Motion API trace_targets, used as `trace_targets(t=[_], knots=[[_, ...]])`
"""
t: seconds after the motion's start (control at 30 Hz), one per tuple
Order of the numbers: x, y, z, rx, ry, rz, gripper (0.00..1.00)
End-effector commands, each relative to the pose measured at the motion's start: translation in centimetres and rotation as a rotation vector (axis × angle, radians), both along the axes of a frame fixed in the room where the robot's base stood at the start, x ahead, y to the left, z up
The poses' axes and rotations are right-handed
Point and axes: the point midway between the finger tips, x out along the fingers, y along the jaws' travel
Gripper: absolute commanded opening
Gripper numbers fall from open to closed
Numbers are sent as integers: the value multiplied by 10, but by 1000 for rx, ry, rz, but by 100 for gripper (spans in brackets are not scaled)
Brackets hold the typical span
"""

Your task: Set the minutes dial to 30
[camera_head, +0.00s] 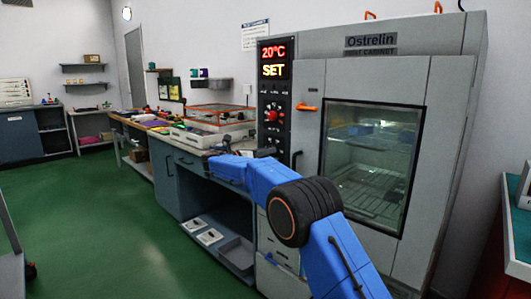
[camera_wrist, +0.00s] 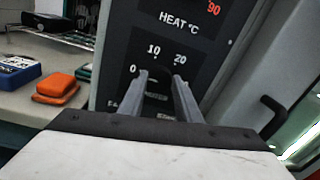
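The minutes dial area (camera_wrist: 156,84) is on the dark control panel (camera_head: 263,112) of the test cabinet, with the marks 0, 10 and 20 showing around it in the wrist view. My gripper (camera_wrist: 160,77) has its two fingers apart, pointing at the panel over the dial area, one on each side. The dial itself is dark and hard to make out between the fingers, so its setting and any contact cannot be told. In the head view my gripper (camera_head: 262,152) is at the lower part of the panel, partly hidden by my blue arm.
The cabinet door (camera_head: 371,165) with its window is right of the panel. A dark handle (camera_wrist: 274,117) sticks out close on the right in the wrist view. A workbench (camera_wrist: 30,103) with an orange box (camera_wrist: 57,86) and a blue box (camera_wrist: 17,72) is on the left.

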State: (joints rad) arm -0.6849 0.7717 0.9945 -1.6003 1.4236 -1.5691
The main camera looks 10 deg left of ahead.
Motion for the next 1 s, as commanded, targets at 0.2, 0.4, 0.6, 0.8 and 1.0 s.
trace_targets(t=[0.2,0.4,0.6,0.8,1.0], knots=[[0,0,0,5,-3,0,8],[0,0,0,46,-35,-1,8],[-1,0,0,146,-113,-1,8],[-1,-1,1,287,-223,0,8],[-2,-1,1,437,-340,0,8]])
